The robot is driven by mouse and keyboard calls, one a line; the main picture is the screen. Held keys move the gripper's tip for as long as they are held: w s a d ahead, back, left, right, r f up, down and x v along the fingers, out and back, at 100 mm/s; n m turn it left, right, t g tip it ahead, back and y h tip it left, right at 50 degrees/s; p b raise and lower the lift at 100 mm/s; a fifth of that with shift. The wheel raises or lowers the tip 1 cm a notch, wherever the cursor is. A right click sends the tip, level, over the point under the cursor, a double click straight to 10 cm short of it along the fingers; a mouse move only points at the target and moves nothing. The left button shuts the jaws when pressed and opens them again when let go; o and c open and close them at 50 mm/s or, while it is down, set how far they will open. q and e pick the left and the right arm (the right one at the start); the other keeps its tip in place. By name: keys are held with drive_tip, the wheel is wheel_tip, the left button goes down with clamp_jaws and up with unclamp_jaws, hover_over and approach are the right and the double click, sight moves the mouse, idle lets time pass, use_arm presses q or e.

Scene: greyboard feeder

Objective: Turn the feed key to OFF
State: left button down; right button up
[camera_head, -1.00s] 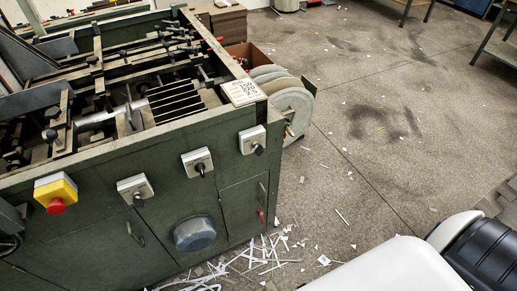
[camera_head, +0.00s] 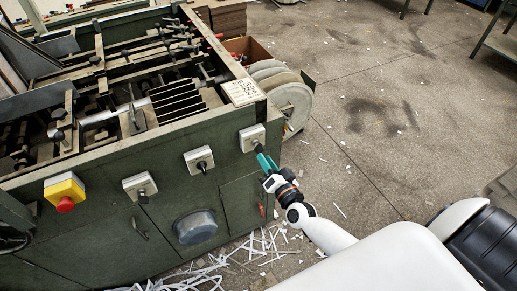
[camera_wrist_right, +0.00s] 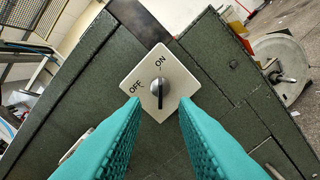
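The switch in front of my right gripper is a square white plate (camera_wrist_right: 182,80) marked ON and OFF, with a black key knob (camera_wrist_right: 160,94). The knob stands upright in the right wrist view, its top end towards ON. In the head view this plate (camera_head: 246,139) is the rightmost on the green machine's front; no name is legible on it. My right gripper (camera_head: 260,156) is at this switch. In the right wrist view its teal fingers (camera_wrist_right: 159,104) are apart, one each side of the knob, with visible gaps. My left gripper is not in view.
Two similar key switches, a middle one (camera_head: 199,160) and a left one (camera_head: 139,186), sit on the same front. A yellow box with a red button (camera_head: 65,204) is further left. Paper strips (camera_head: 258,246) litter the floor.

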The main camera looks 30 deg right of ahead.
sight(259, 150)
drive_tip(key=w, duration=0.5)
drive_tip(key=shift+w, duration=0.2)
clamp_jaws()
